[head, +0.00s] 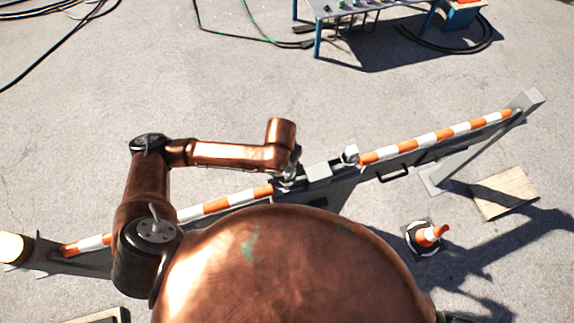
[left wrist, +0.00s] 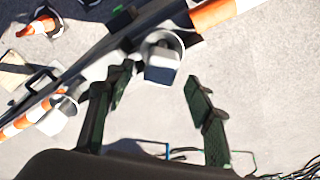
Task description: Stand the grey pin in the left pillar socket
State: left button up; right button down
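My left gripper (head: 289,170) is over the middle of a striped barrier in the head view. In the left wrist view its two dark fingers (left wrist: 158,80) are spread wide apart. A light grey block-shaped piece (left wrist: 162,69), which looks like the grey pin, is at a round collar (left wrist: 160,38) between and just beyond the fingertips. No finger visibly touches it. I cannot tell how deep it sits. In the head view my gripper hides most of that spot. A similar pale piece (head: 350,154) stands farther right along the barrier and also shows in the wrist view (left wrist: 57,113). My right gripper is not visible.
The barrier's orange-and-white rails (head: 437,138) run both ways from the middle. A grey box (head: 318,173) lies between the two fittings. A traffic cone (head: 428,237) and a wooden board (head: 503,191) are at the right. A blue-legged table (head: 318,40) stands behind. Open ground lies between.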

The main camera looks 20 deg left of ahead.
pick_arm(q)
notch_tip(320, 180, up, 12)
jog(key=s, duration=0.1)
jog(key=shift+s+a, duration=0.2)
jog(key=shift+s, duration=0.2)
jog(key=shift+s+f, duration=0.1)
jog(key=shift+f, duration=0.05)
dwell(1.0)
